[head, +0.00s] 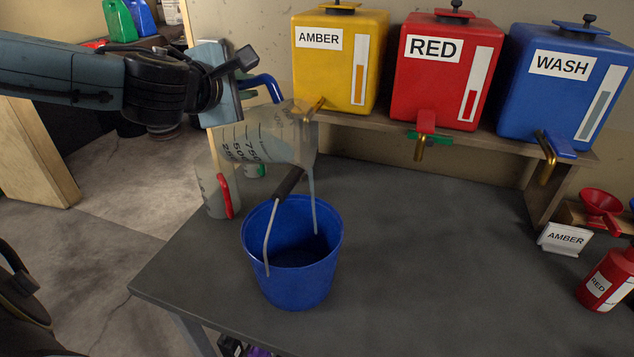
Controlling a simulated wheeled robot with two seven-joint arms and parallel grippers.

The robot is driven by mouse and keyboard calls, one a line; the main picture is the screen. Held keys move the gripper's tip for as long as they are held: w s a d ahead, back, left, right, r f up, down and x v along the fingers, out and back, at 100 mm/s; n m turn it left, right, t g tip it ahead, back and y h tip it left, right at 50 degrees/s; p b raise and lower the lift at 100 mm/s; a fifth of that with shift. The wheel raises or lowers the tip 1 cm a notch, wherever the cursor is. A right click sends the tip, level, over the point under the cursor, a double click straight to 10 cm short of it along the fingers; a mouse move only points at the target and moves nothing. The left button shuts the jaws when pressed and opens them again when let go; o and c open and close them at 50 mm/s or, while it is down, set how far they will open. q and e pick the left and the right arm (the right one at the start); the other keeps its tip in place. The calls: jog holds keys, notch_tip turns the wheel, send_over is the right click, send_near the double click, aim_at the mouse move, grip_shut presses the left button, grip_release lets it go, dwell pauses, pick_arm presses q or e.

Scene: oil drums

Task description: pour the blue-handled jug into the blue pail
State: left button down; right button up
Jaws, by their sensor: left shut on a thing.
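The blue-handled jug (262,142) is clear with printed measuring marks. It is tipped almost onto its side, spout to the right, above the blue pail. My left gripper (238,82) is shut on its blue handle (266,84) at the jug's upper left. A thin greyish stream (313,200) runs from the spout down into the pail. The blue pail (290,285) stands upright on the grey table, its wire bail with a dark grip raised toward the jug. The liquid level inside the pail is too dark to tell. My right gripper is not in view.
A red-handled jug (214,195) stands left of the pail, partly behind the held jug. Amber (338,75), red (440,85) and blue WASH (560,100) tanks sit on a shelf behind. A red bottle (606,280) stands at right. The table's middle (430,260) is clear.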

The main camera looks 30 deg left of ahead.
pick_arm(q)
jog(key=shift+d+r, duration=0.1)
jog(key=shift+d, duration=0.2)
dwell(0.9)
jog(key=shift+d+r, duration=0.15)
jog(key=shift+d, duration=0.05)
jog(key=shift+d+m, duration=0.1)
jog(key=shift+m, duration=0.2)
jog(key=shift+d+r+y, duration=0.15)
jog(key=shift+d+y, duration=0.05)
jog(key=shift+y, duration=0.1)
jog(key=shift+s, duration=0.1)
jog(key=shift+d+r+b, duration=0.15)
jog(key=shift+d+b, duration=0.15)
dwell(0.4)
